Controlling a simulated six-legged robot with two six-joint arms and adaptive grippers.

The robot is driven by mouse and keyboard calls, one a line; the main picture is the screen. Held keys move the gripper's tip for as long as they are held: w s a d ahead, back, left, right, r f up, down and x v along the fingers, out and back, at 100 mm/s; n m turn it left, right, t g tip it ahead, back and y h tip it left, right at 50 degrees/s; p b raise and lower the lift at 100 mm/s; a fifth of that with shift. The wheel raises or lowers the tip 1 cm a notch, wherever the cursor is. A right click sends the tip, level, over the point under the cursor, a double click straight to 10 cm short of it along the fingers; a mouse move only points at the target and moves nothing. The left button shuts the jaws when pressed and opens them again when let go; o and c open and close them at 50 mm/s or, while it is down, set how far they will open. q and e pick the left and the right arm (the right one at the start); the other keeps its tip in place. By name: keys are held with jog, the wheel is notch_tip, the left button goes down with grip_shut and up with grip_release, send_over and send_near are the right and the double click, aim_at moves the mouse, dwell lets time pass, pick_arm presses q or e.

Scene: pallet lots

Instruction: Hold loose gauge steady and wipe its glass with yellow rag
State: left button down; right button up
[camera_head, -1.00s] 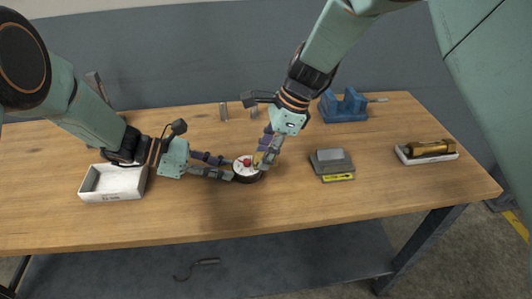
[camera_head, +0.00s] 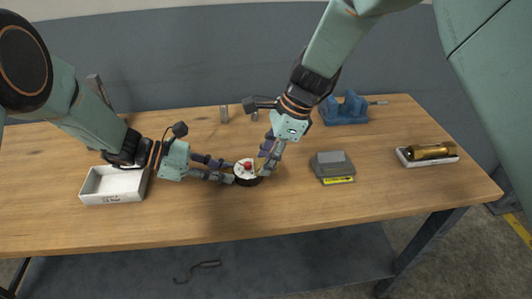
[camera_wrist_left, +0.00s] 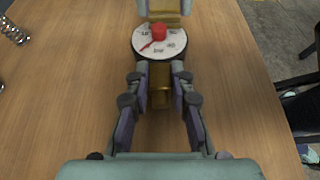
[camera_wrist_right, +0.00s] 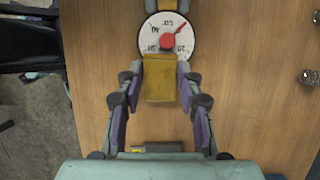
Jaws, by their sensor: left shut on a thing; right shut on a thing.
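The gauge (camera_head: 249,172) is round with a white dial, dark rim and red centre knob. It lies face up on the wooden table, and its red pointer shows in the left wrist view (camera_wrist_left: 159,42). My left gripper (camera_head: 231,173) is shut on the gauge's brass stem (camera_wrist_left: 160,97) from the left side. My right gripper (camera_head: 267,164) is shut on the folded yellow rag (camera_wrist_right: 160,80). The rag is at the dial's edge opposite the stem; its lower edge against the glass is hard to make out. The fingers hide part of the rag in the head view.
A white open box (camera_head: 113,184) stands left under my left arm. A grey device with a yellow label (camera_head: 333,167) sits right of the gauge. A blue vise (camera_head: 344,107) and small metal springs (camera_head: 224,113) are behind. A brass cylinder (camera_head: 430,150) lies in a white tray at far right.

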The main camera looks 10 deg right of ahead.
jog(key=shift+w, duration=0.1)
dwell(0.3)
jog(key=shift+w, duration=0.8)
jog(key=shift+s, duration=0.95)
jog(key=shift+w, duration=0.15)
jog(key=shift+w, duration=0.8)
jog(key=shift+s, duration=0.15)
jog(key=shift+s, duration=0.8)
jog(key=shift+w, duration=0.15)
